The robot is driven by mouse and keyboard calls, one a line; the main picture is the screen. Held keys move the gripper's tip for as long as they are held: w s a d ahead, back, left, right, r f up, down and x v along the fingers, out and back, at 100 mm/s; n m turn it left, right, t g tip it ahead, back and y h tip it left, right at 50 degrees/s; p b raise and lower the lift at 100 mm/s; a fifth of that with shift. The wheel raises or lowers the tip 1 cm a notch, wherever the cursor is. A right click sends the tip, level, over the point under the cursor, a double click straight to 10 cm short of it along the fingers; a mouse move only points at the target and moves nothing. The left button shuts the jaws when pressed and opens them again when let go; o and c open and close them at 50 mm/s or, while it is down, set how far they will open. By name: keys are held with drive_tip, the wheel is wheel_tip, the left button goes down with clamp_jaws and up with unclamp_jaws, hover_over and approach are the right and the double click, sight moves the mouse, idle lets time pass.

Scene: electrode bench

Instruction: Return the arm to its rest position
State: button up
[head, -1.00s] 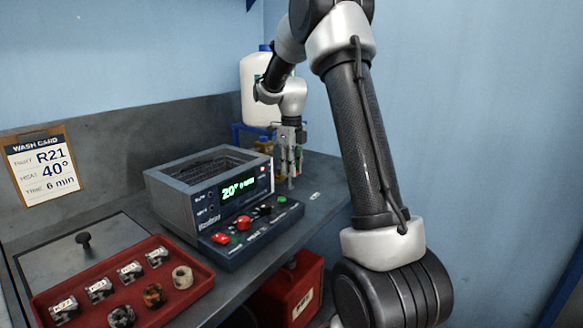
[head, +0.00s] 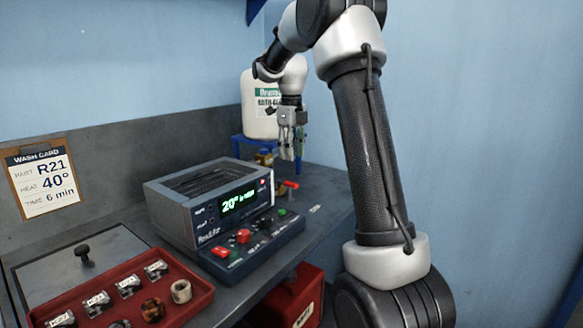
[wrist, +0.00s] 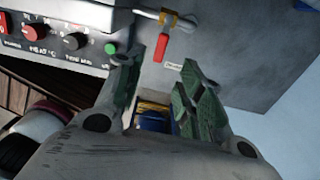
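My arm (head: 372,150) rises from the lower right and bends over the bench. My gripper (head: 291,157) points down in the air beyond the right end of the grey ultrasonic bath (head: 185,215). In the wrist view my gripper (wrist: 158,78) shows its green-padded fingers spread apart, with nothing between them. A red-handled lever (head: 290,184) at the bath's right side stands below the gripper and apart from it; it also shows in the wrist view (wrist: 162,46). The bath's green display reads 20°; its smaller text is hard to read.
A red tray (head: 190,308) with several labelled holders and round pieces lies at front left. A grey lid (head: 50,275) with a black knob lies behind it. A white jug (head: 257,125) stands behind the gripper. A wash card (head: 43,180) reads R21, 40°, 6 min. A red box (head: 290,300) sits below.

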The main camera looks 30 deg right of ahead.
wheel_tip(320, 180, up, 2)
drive_tip(key=shift+r, duration=0.1)
idle(0.5)
